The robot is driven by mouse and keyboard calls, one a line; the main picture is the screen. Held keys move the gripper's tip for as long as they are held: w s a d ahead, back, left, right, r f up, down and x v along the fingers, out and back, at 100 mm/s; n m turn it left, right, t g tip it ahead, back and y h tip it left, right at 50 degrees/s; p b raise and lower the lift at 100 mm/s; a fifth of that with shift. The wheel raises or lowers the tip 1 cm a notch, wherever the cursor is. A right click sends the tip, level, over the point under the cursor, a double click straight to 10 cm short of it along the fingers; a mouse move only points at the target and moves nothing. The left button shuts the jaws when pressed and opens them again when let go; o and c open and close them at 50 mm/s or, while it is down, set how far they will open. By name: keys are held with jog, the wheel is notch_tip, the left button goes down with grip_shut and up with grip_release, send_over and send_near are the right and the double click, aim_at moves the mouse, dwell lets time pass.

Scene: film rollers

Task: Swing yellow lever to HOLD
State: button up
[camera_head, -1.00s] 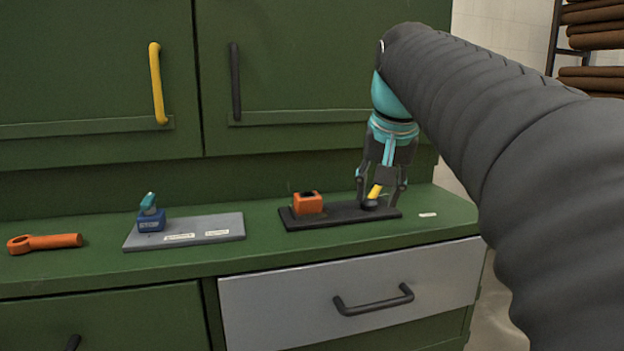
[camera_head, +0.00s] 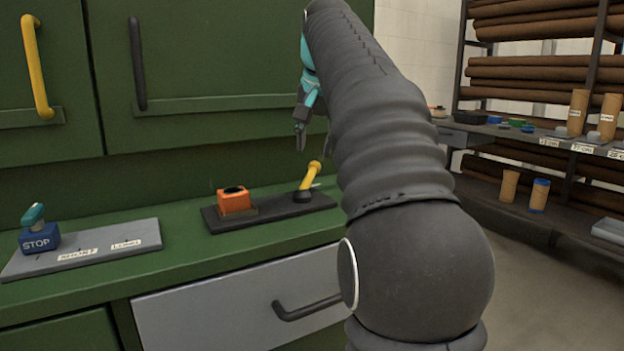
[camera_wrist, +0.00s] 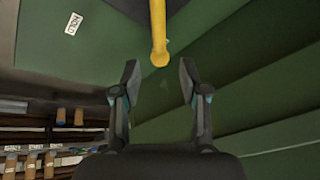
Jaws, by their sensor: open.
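The yellow lever (camera_head: 311,176) stands on a black base plate (camera_head: 262,208) on the green counter, tilted to the right at its top. My gripper (camera_head: 300,138) is in the air above and behind the lever, apart from it, partly hidden by my arm. In the wrist view the yellow lever (camera_wrist: 158,38) comes down from the top edge, its rounded end just beyond my open fingertips (camera_wrist: 160,75), with nothing between them. A white label reading HOLD (camera_wrist: 73,23) lies on the green counter to the left of the lever in the wrist view.
An orange block (camera_head: 236,202) sits on the black plate, left of the lever. A grey plate (camera_head: 90,250) with a blue STOP block (camera_head: 39,240) lies further left. Green cabinet doors (camera_head: 230,60) rise behind. A loaded shelf (camera_head: 530,130) stands at right.

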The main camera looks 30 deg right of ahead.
aim_at(312, 169)
jog(key=b+x, duration=0.2)
jog(key=x, duration=0.6)
jog(key=shift+f, duration=0.1)
grip_shut()
